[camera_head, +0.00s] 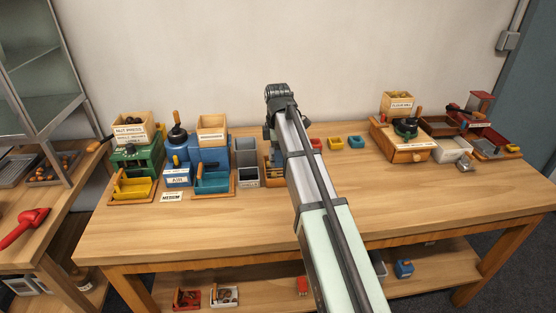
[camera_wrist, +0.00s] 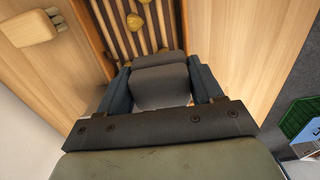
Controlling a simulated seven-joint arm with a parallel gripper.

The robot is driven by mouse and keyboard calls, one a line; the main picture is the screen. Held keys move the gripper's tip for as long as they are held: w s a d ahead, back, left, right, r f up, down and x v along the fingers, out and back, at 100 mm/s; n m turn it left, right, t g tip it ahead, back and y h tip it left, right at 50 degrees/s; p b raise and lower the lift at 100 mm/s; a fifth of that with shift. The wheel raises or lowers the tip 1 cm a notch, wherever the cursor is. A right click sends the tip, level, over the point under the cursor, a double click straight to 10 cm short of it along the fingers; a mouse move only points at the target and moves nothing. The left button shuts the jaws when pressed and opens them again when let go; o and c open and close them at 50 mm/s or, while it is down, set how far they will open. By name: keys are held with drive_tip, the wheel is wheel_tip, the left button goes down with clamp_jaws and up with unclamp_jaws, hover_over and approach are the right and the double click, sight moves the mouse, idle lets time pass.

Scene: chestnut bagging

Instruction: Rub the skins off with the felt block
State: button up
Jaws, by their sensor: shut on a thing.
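My gripper (camera_wrist: 160,82) is shut on the grey felt block (camera_wrist: 160,88), with one dark finger on each side of it. The block is over the slatted wooden rack (camera_wrist: 108,30); whether it touches the slats I cannot tell. A few yellowish nuts (camera_wrist: 134,21) lie on the slats just beyond the block, and their skins are too small to judge. In the head view the rack (camera_head: 271,174) shows partly behind my arm, and my fingers and the block are hidden.
Left of the rack on the table stand a grey bin (camera_head: 247,160), a blue machine (camera_head: 205,158) and a green nut press (camera_head: 135,155). Small red, yellow and blue trays (camera_head: 356,142) are to the right. A wooden drawer unit (camera_head: 403,150) stands farther right. The front of the table (camera_head: 420,205) is clear.

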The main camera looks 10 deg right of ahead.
drive_tip(key=shift+r, duration=1.65)
drive_tip(key=shift+f, duration=0.15)
